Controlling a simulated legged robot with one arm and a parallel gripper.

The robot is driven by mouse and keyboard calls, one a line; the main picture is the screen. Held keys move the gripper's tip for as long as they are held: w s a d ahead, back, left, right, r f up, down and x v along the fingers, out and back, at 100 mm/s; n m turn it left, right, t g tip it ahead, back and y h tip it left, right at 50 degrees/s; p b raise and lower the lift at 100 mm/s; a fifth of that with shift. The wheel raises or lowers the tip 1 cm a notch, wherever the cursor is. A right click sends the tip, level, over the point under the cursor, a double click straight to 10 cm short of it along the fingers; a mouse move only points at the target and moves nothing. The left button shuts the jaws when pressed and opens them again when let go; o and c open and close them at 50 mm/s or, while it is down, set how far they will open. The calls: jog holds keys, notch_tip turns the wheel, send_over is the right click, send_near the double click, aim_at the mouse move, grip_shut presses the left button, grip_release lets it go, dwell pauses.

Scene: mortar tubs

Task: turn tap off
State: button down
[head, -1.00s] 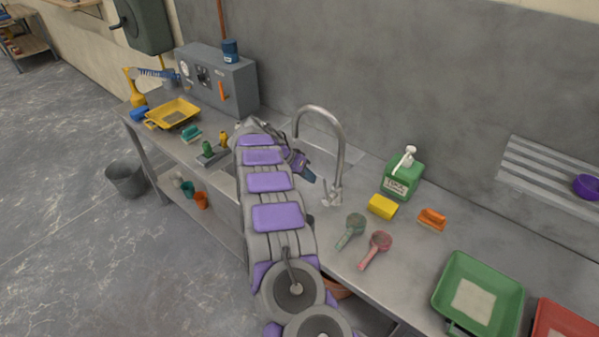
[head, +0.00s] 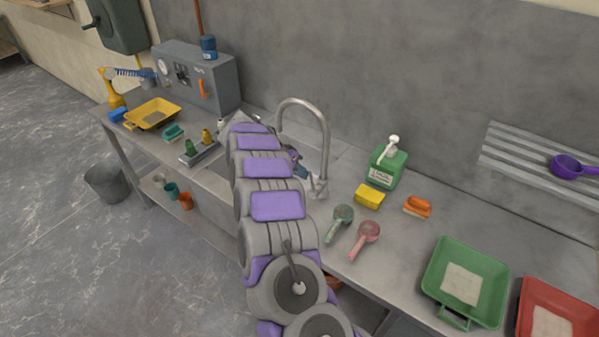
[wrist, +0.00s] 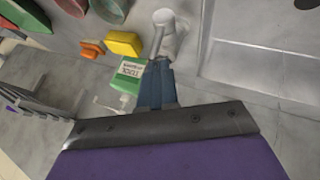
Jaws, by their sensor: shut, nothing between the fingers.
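The tap (head: 323,140) is a grey gooseneck rising from the steel bench, with its spout arching left over the sink area. Its base and small lever (head: 319,186) are at the bottom of the neck. My gripper (head: 304,174) is just left of the base, partly hidden by my arm. In the wrist view the gripper (wrist: 158,84) has its blue fingers together and empty. Their tips are right by the tap's base (wrist: 169,42) and its thin lever (wrist: 157,40); I cannot tell if they touch. No running water can be made out.
A green soap bottle (head: 388,166), yellow sponge (head: 369,196) and orange brush (head: 417,207) stand right of the tap. Green (head: 342,216) and pink (head: 368,234) scoops lie in front. Green (head: 490,270) and red (head: 525,315) tubs are farther right. A grey control box (head: 215,82) stands left.

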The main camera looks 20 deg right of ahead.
jog(key=shift+s+d+r+t+y+b, duration=0.15)
jog(key=shift+s+d+t+y+b, duration=0.15)
jog(key=shift+s+d+b, duration=0.55)
jog(key=shift+w+a, duration=0.3)
jog(key=shift+a, duration=0.05)
